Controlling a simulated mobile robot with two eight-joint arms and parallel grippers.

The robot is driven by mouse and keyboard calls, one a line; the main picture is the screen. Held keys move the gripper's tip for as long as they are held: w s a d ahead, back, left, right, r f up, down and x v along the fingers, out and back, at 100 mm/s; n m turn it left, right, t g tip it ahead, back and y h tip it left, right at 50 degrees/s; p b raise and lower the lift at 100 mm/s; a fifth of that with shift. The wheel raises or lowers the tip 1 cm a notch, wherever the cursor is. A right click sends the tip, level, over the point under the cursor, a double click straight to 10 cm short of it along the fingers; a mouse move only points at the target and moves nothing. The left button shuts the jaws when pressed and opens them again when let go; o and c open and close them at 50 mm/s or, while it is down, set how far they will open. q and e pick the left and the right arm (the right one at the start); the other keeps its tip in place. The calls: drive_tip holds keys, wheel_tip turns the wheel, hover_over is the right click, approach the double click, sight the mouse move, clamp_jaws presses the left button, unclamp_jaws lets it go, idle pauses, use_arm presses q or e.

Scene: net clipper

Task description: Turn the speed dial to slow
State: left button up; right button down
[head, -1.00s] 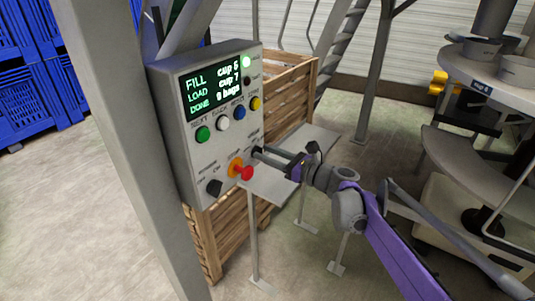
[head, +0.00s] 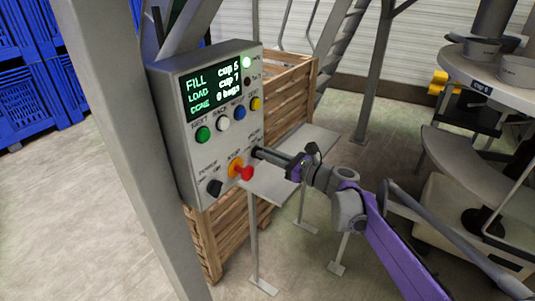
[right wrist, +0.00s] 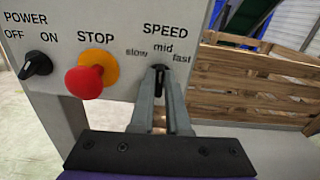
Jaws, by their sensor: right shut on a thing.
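The dark speed dial (right wrist: 159,72) is on the grey control panel (head: 170,110), under the labels slow, mid and fast. In the right wrist view its visible tip points up, roughly toward mid. My right gripper (right wrist: 160,90) is shut on the dial, one finger on each side, and the fingers hide most of it. In the head view the right gripper (head: 260,154) reaches the panel from the right, and the dial is hidden at its tips. My left gripper is not in view.
The red stop button (right wrist: 84,82) on its orange base sits just left of the dial. The black power knob (right wrist: 35,65) is further left. Green, white, blue and yellow buttons are above. A wooden crate (head: 285,95) stands behind the panel.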

drive_tip(key=shift+s+a+f+n+p, duration=0.15)
drive_tip(key=shift+n+p, duration=0.45)
drive_tip(key=shift+n, duration=1.55)
drive_tip(key=shift+s+a+n+p, duration=0.15)
drive_tip(key=shift+n+p, duration=0.45)
drive_tip(key=shift+n, duration=1.55)
drive_tip(key=shift+d, duration=0.1)
drive_tip(key=c, duration=0.9)
unclamp_jaws()
drive_tip(key=shift+d, duration=0.1)
drive_tip(key=v, duration=1)
drive_tip(key=shift+s+d+b, duration=0.25)
drive_tip(key=shift+b, duration=0.05)
